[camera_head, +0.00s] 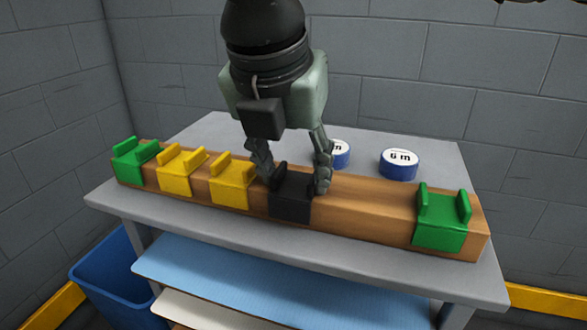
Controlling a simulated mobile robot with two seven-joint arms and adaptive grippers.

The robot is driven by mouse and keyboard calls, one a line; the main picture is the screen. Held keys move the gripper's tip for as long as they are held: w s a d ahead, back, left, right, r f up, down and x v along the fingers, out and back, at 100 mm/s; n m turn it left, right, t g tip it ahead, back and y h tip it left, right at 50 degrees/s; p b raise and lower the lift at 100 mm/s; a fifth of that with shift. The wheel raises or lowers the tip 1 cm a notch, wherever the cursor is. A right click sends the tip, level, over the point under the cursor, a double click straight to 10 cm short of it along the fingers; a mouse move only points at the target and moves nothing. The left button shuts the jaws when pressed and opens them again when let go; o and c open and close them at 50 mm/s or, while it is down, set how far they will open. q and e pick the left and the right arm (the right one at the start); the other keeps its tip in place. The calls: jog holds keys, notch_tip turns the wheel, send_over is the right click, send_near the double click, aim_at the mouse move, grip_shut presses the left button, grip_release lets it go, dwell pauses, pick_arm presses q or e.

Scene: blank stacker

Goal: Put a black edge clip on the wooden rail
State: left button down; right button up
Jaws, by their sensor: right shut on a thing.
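The wooden rail (360,209) lies along the grey table, with colored edge clips over it. A black edge clip (291,206) sits over the rail near its middle, to the right of a yellow clip. My right gripper (292,184) comes down from above and is shut on the black clip, one finger at each side. The fingers hide part of the clip's upper edges. I cannot tell whether the clip is fully seated on the rail. My left gripper is not in view.
Two yellow clips (181,170) (232,182) and a green clip (135,160) sit on the rail's left part. Another green clip (441,217) sits near its right end. Blue-and-white round objects (399,165) stand behind the rail. A blue bin (112,287) is below left. The rail between black and right green clips is bare.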

jog(key=shift+f, duration=0.1)
dwell(0.3)
jog(key=o, duration=1.1)
jog(key=shift+o, duration=0.2)
